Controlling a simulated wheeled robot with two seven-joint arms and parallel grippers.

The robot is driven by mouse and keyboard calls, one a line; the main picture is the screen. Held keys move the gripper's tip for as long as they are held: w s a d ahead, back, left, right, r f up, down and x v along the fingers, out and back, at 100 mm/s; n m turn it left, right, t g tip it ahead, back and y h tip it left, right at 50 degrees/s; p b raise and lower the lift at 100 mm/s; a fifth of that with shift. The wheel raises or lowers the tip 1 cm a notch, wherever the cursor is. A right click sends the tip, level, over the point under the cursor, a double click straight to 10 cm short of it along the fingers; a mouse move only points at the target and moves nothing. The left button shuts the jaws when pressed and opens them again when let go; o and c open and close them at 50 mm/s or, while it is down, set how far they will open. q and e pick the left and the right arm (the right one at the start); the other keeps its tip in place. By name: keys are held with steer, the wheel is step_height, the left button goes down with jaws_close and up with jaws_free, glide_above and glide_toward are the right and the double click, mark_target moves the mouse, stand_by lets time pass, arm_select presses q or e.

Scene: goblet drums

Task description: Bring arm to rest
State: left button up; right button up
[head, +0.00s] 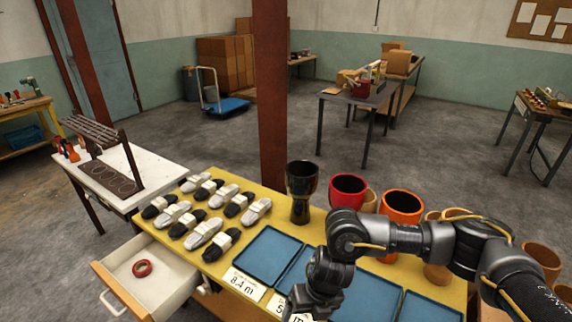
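My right arm comes in from the right and reaches across the yellow table (168,237). Its wrist and gripper (308,302) hang down over the front of the table, near the blue trays. The fingertips are not clearly visible, so I cannot tell whether this gripper is open or shut. My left arm and gripper are out of view. A black goblet drum (301,187) stands upright at the back of the table. A red-rimmed drum (348,187) and an orange drum (402,204) stand to its right, partly hidden by my arm.
Blue trays (267,254) line the table's front, with a white label (243,284) below. Several black and grey bundles (204,233) lie at left. An open drawer (172,290) holds a red ring (142,268). Brown drum shells (541,259) stand at right. A white side table (140,165) is at left.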

steer(key=s+a+r+m+t+y, duration=0.15)
steer(key=s+a+m+y, duration=0.25)
steer(key=a, duration=0.4)
steer(key=s+a+r+m+t+y, duration=0.1)
steer(key=s+a+r+m+y, duration=0.25)
steer(key=a, duration=0.45)
steer(key=w+d+f+m+t+h, duration=0.1)
steer(key=d+f+m+t+h, duration=0.15)
steer(key=d+m, duration=0.7)
steer(key=w+d+f+m+t+h, duration=0.1)
steer(key=d+f+m+t+h, duration=0.15)
steer(key=d+m, duration=0.65)
steer(key=s+d+f+m+g+h, duration=0.25)
steer(key=s+d+m, duration=0.25)
steer(key=s+d, duration=0.35)
steer(key=s+d+f+m+g+h, duration=0.2)
steer(key=s+d+f+m, duration=0.25)
steer(key=s+d, duration=0.4)
step_height(320, 180, down, 26)
steer(key=s+d+f+g, duration=0.2)
steer(key=s+d+f, duration=0.1)
steer(key=s+f, duration=1.2)
steer(key=shift+s+f+h, duration=0.2)
steer(key=shift+s+h, duration=0.1)
steer(key=shift+s, duration=0.35)
